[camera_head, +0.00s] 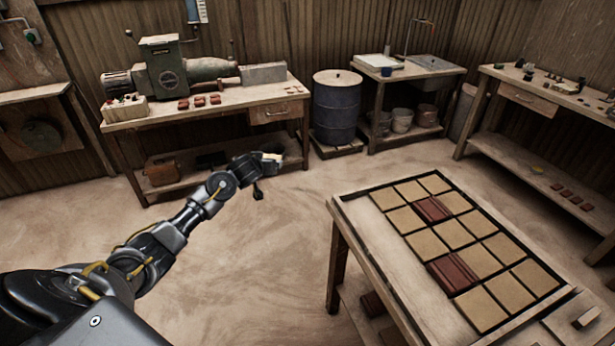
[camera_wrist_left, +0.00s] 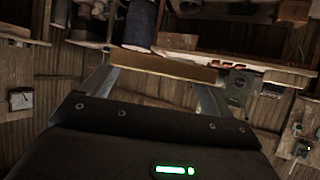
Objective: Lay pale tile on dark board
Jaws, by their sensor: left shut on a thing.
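My left gripper (camera_head: 268,163) is out over the open floor, well to the left of the tile table and in front of the workbench. It is shut on a pale tile (camera_head: 272,156). In the left wrist view the pale tile (camera_wrist_left: 165,66) spans between the two fingers, seen nearly edge-on. The dark board (camera_head: 371,199) lies on the table at the right and shows as dark lines and a border around several tan tiles (camera_head: 452,233). Two dark red ribbed squares (camera_head: 433,209) (camera_head: 452,273) sit among them. My right gripper is not in view.
A workbench (camera_head: 205,112) with a green machine (camera_head: 170,68) and small red blocks stands at the back left. A blue barrel (camera_head: 337,108) and a sink stand (camera_head: 412,75) are behind. Another bench (camera_head: 545,95) is at the right. Floor between is clear.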

